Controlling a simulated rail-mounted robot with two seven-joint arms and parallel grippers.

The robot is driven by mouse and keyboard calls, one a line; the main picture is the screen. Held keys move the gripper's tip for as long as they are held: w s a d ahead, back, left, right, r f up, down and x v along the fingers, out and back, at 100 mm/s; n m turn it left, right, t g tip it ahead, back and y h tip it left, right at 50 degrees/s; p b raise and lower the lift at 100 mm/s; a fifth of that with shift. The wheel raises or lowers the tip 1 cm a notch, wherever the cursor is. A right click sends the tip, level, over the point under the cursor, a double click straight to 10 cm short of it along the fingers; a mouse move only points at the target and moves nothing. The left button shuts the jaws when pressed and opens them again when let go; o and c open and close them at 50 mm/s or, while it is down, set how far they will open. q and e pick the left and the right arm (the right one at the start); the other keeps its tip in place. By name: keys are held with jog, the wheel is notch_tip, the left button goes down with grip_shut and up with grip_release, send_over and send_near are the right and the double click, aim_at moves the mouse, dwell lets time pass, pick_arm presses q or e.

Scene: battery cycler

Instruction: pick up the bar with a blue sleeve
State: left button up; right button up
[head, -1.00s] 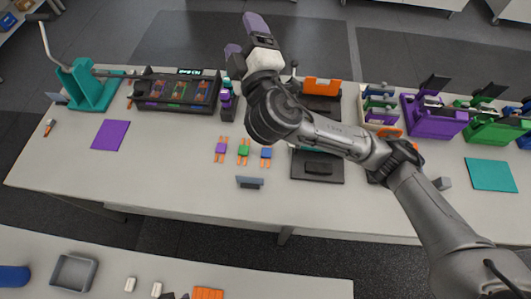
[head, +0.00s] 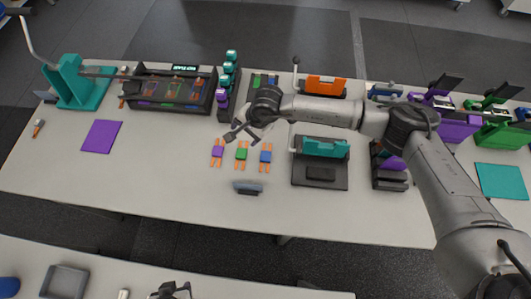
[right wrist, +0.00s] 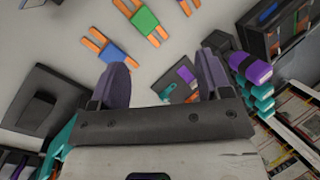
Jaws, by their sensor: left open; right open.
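The bar with a blue sleeve (head: 265,155) lies on the bench at the right end of a row, its orange ends showing. It also shows in the right wrist view (right wrist: 112,51), at upper left. The bar with a green sleeve (head: 241,154) lies in the middle and the bar with a purple sleeve (head: 217,152) at the left. My right gripper (head: 242,134) is open and empty, just behind the row; its two purple fingers (right wrist: 163,78) stand apart in its wrist view. My left gripper (head: 170,291) is open at the bottom edge, partly cut off.
A small grey-blue block (head: 247,188) stands in front of the bars. A black fixture with a teal part (head: 325,148) is to their right. A dark rack (head: 172,93) and a column of teal-capped purple items (head: 226,84) stand behind.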

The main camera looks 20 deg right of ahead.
jog(key=s+d+f+n+g+h, duration=0.1)
jog(key=s+d+n+g+h, duration=0.15)
jog(key=d+n+h, duration=0.2)
send_over(266, 156)
jog(key=shift+n+t+y, duration=0.25)
jog(key=shift+n, duration=0.2)
notch_tip(266, 156, down, 9)
jog(key=shift+d+r+p, duration=0.1)
jog(key=shift+p, duration=0.2)
jog(key=f, duration=0.4)
jog(key=shift+s+a+p, duration=0.1)
jog(key=shift+a+p, duration=0.2)
jog(key=shift+p, duration=0.1)
jog(key=shift+d+f, duration=0.1)
jog(key=shift+f, duration=0.55)
jog(key=c, duration=1)
jog(key=shift+c, duration=0.4)
